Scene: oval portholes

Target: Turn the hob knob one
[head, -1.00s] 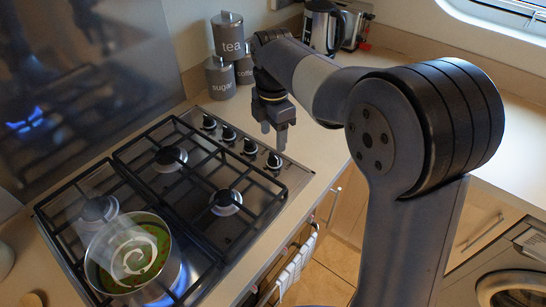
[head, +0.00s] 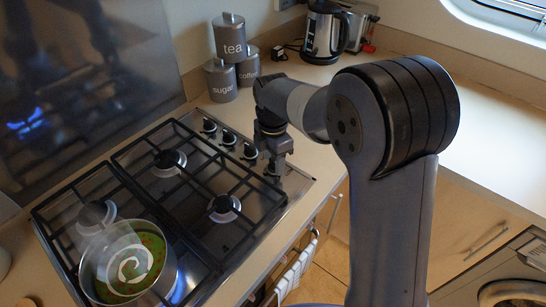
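The hob (head: 205,190) has a row of knobs along its right side. The far knob (head: 209,126), the second knob (head: 229,137) and the third knob (head: 250,151) show clearly. My gripper (head: 271,166) points down at the near end of the row.
Tea, sugar and coffee canisters (head: 228,60) stand behind the hob. A kettle (head: 325,32) is at the back of the worktop (head: 400,75). A cloth (head: 293,274) hangs at the hob's front. The worktop right of the kettle is largely clear.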

